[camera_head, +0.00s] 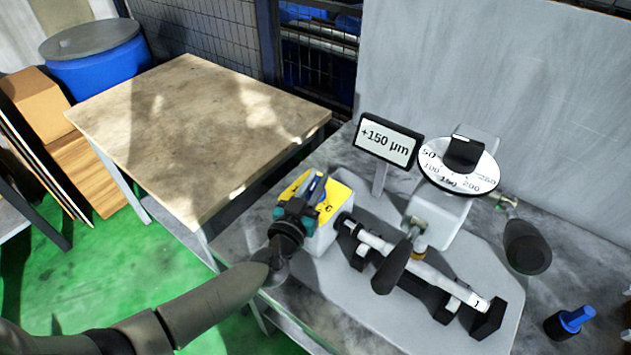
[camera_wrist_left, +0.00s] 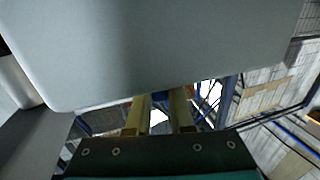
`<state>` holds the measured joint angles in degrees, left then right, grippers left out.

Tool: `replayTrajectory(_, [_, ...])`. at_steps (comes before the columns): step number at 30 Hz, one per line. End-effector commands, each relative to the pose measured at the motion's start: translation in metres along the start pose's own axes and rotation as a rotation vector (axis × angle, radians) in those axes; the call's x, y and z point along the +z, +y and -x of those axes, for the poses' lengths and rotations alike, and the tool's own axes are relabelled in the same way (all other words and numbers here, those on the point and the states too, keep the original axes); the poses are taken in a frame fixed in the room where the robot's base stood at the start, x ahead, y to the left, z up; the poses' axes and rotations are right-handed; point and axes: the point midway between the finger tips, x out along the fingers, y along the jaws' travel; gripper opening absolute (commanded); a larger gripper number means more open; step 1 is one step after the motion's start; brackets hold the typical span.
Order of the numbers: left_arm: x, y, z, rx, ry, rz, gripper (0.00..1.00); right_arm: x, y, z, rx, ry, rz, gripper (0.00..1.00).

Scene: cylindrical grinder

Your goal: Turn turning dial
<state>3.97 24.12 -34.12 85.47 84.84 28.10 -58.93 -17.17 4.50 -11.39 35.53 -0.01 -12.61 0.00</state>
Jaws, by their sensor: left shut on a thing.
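The turning dial's blue knob (camera_head: 321,194) sits on a yellow plate (camera_head: 339,193) on a white box (camera_head: 325,238) at the left end of the grinder. My left gripper (camera_head: 316,188) is over this plate and shut on the blue knob, hiding most of it and part of the plate's markings. In the left wrist view the two fingers (camera_wrist_left: 160,112) reach to the edge of a large grey surface, with a bit of blue between them. My right gripper is in neither view.
A display reading +150 µm (camera_head: 388,140) and a round scale with a black knob (camera_head: 459,165) stand behind. A cylindrical workpiece (camera_head: 385,244) lies between supports. Dark handles (camera_head: 392,266) (camera_head: 526,247) stick out. A blue-topped item (camera_head: 574,322) stands front right. The left table (camera_head: 195,130) is bare.

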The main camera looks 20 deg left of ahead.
Motion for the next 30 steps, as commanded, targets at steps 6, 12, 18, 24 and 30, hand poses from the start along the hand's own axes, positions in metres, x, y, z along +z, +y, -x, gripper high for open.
replayTrajectory(6, [0.0,0.0,0.0,0.001,0.0,0.0,0.0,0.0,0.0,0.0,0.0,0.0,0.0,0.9])
replayTrajectory(12, [0.0,0.001,0.0,-0.002,-0.001,0.001,0.0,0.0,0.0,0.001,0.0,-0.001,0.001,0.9])
replayTrajectory(18, [-0.001,0.001,0.001,-0.047,-0.004,0.003,0.0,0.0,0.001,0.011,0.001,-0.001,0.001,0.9])
replayTrajectory(24, [-0.002,0.002,0.001,-0.154,-0.007,0.006,0.0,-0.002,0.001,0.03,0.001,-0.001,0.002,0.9])
replayTrajectory(30, [0.0,0.002,0.001,-0.285,-0.007,0.006,0.0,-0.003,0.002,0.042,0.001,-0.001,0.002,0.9])
